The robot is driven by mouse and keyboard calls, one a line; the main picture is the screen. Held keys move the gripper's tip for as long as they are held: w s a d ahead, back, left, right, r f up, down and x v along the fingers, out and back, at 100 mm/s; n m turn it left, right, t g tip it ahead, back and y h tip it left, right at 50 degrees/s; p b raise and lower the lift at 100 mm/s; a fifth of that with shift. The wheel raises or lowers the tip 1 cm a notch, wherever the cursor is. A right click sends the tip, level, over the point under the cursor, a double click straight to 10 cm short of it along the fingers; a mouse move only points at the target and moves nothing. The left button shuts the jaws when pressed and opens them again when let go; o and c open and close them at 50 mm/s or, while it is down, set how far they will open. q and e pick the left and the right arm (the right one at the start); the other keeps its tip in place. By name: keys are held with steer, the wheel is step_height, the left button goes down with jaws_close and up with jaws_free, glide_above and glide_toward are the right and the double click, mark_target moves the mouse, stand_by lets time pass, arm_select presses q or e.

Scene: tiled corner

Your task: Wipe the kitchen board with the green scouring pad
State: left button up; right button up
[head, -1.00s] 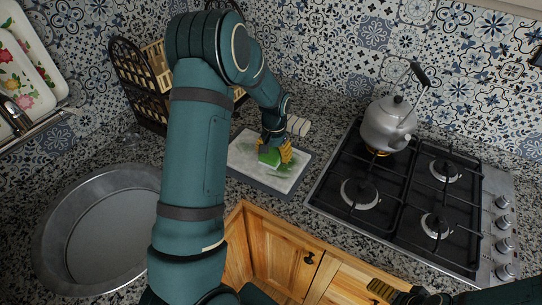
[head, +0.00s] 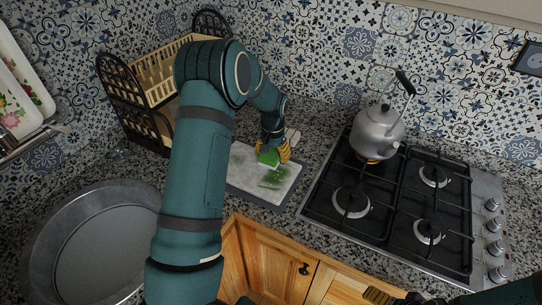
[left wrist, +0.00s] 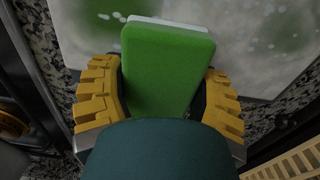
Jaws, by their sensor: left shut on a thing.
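The green scouring pad (head: 268,157) is held between the yellow fingers of my left gripper (head: 274,154). In the left wrist view the pad (left wrist: 165,65) fills the space between the two fingers and shows a white far edge. The pad is over the far part of the kitchen board (head: 245,180); I cannot tell whether it touches the surface. The pale grey board has green smears, one near its middle and one at the far left, plus small white specks in the wrist view.
A gas hob (head: 395,205) with a metal kettle (head: 377,132) stands right of the board. A round metal basin (head: 95,245) is at the left. A wooden dish rack (head: 170,75) stands behind my left arm. Wooden cabinets (head: 265,258) are below the counter edge.

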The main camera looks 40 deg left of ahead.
mark_target(261, 189)
arm_select(q)
steer(key=shift+w+d+f, duration=0.1)
steer(key=shift+d+f, duration=0.05)
steer(key=shift+d, duration=1.35)
steer(key=shift+s+d, duration=0.15)
steer(key=shift+s, duration=1.35)
steer(key=shift+s+d+f, duration=0.1)
steer(key=shift+s+d, duration=0.05)
steer(key=shift+s, duration=0.85)
steer(key=shift+s+d, duration=0.1)
steer(key=shift+s, duration=0.9)
steer(key=shift+s+d+r, duration=0.15)
steer(key=shift+s, duration=1.25)
steer(key=shift+s+d+r, duration=0.1)
steer(key=shift+s, duration=1.3)
steer(key=shift+r, duration=0.1)
steer(key=shift+r+p, duration=2.25)
steer(key=shift+r, duration=0.7)
steer(key=shift+w, duration=0.1)
